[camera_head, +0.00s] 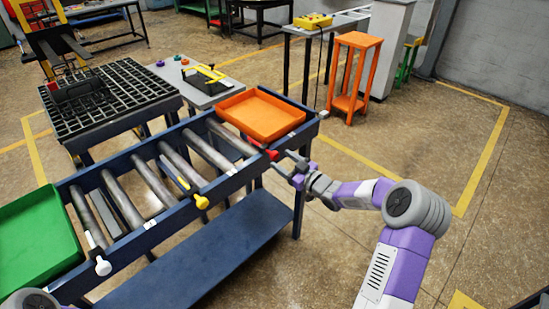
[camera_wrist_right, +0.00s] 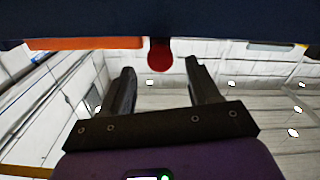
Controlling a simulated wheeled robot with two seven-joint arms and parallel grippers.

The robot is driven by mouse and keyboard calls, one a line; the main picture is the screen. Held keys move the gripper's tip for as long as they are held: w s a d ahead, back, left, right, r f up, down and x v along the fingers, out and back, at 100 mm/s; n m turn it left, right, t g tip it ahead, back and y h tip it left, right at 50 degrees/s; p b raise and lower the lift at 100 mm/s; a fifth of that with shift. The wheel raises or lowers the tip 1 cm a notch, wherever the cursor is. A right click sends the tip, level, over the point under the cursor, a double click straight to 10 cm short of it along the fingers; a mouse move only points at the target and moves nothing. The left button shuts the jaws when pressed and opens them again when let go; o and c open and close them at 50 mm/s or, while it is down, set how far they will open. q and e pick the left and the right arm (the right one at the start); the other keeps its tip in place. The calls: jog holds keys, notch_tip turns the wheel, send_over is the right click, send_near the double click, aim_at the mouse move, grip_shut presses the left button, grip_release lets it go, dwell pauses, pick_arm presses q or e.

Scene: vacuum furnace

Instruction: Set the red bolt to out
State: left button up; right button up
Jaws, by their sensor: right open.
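The red bolt (camera_head: 262,147) sits on the near rail of the blue roller table, beside the orange tray, with its red end sticking out toward me. In the right wrist view its round red knob (camera_wrist_right: 160,56) shows below the dark blue rail. My right gripper (camera_head: 283,165) is open and empty, just off the rail by the knob. In the wrist view the knob appears between the two fingers (camera_wrist_right: 160,80) and beyond their tips; I cannot tell whether they touch it. My left gripper is not in view.
The blue roller table (camera_head: 133,243) also carries a yellow bolt (camera_head: 200,201) and a white bolt (camera_head: 102,266) on its near rail. An orange tray (camera_head: 262,115) and a green tray (camera_head: 38,240) rest on it. An orange stool (camera_head: 358,41) stands behind; floor at right is free.

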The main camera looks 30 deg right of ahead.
aim_at(276, 157)
jog(key=x, duration=0.4)
jog(key=shift+w+a+b, duration=0.15)
jog(key=shift+w+b, duration=0.25)
jog(key=shift+f, duration=0.1)
grip_shut()
